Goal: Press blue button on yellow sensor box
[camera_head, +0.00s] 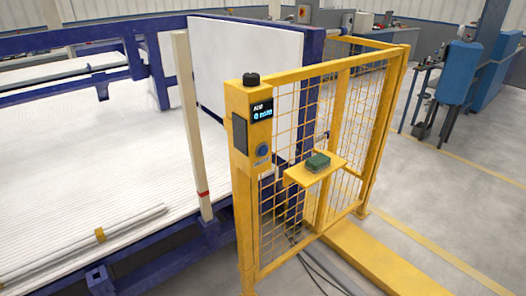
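The yellow sensor box (249,125) is mounted at the top of a yellow post at the near corner of a mesh fence. A small lit display (262,111) on its face appears to read "0 mm". The round blue button (262,150) is below the display on the same face and is unobstructed. A black knob (251,79) sits on top of the box. Neither of my grippers shows in the head view.
A yellow shelf (300,181) with a dark green block (318,162) juts from the mesh fence (340,125). Left is a blue-framed bed (70,180) of white pipes, with a cream post (187,125) in front.

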